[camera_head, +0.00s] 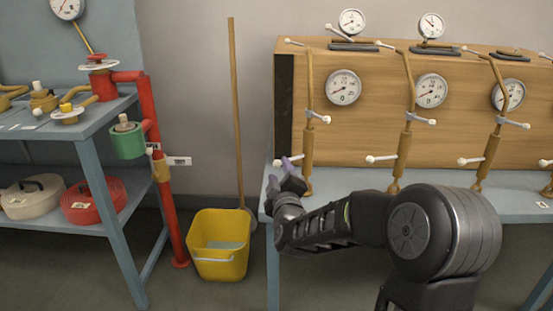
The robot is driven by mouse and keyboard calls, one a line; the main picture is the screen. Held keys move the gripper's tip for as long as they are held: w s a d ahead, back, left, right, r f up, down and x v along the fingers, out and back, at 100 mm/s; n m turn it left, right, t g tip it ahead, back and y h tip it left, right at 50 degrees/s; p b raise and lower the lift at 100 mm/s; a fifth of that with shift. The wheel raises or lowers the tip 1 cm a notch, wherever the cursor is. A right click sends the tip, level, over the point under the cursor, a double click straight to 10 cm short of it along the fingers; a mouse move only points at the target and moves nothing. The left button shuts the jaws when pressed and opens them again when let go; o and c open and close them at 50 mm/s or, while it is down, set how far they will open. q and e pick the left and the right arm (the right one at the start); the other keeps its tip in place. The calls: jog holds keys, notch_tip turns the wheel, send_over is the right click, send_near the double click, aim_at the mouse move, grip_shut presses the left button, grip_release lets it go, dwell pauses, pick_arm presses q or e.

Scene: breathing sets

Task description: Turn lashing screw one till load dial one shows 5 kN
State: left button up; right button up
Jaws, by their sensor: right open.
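Several brass lashing screws with white-tipped cross bars stand in a row against a wooden board. The leftmost lashing screw (308,150) has a round white load dial (343,87) beside it. More dials show along the board, including one in the middle (431,91) and one at the right (508,95). Numbers and needle readings are too small to tell. My right gripper (287,172) is open at the foot of the leftmost screw, close to its lower white-tipped bar; whether it touches the bar I cannot tell. My left gripper is out of view.
The wooden board (385,65) stands on a blue-grey bench (350,180). A yellow bucket (218,262) with a mop (236,110) is left of the bench. A red pipe (168,200) and a shelf with hoses (94,202) stand farther left.

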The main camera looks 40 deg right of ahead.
aim_at(279, 167)
jog(key=b+x, duration=0.1)
jog(key=x, duration=0.5)
jog(key=shift+w+d, duration=0.15)
jog(key=shift+w, duration=0.05)
jog(key=shift+w+d, duration=0.3)
jog(key=shift+w, duration=0.25)
grip_shut()
jog(key=shift+a+f+b, duration=0.15)
jog(key=shift+f+b, duration=0.05)
jog(key=shift+b, duration=0.1)
dwell(0.5)
